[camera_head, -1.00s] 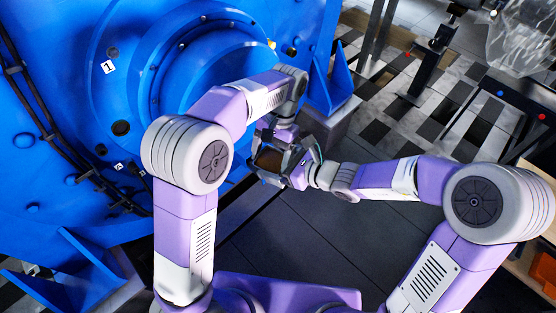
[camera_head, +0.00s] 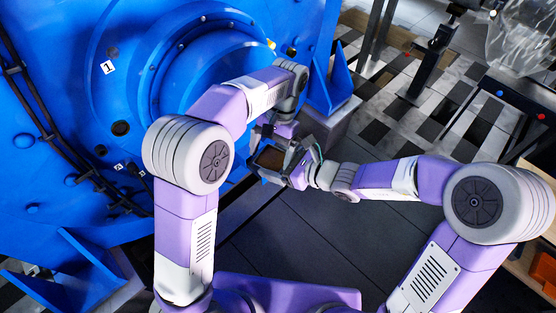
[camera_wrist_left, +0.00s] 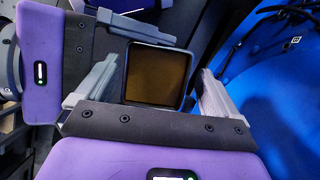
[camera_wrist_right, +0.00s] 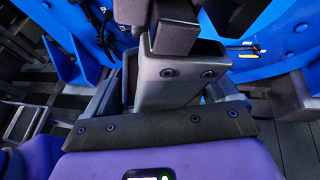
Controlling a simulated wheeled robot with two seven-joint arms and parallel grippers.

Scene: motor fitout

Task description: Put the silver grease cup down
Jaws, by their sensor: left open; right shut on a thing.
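The silver grease cup (camera_head: 271,157) is a square, open-topped cup with a brown inside. It also shows in the left wrist view (camera_wrist_left: 157,76) and from the side in the right wrist view (camera_wrist_right: 185,82). My right gripper (camera_head: 290,165) is shut on it and holds it in the air in front of the blue motor. My left gripper (camera_wrist_left: 155,92) is open, with its fingers on either side of the cup; I cannot tell whether either touches it. Part of the cup is hidden by the fingers.
The blue motor housing (camera_head: 60,200) fills the left, close behind my grippers. A blue bracket (camera_head: 335,85) stands to their right. A dark table frame (camera_head: 510,95) with a clear bag (camera_head: 520,40) is at the upper right. Dark floor (camera_head: 300,240) lies open below.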

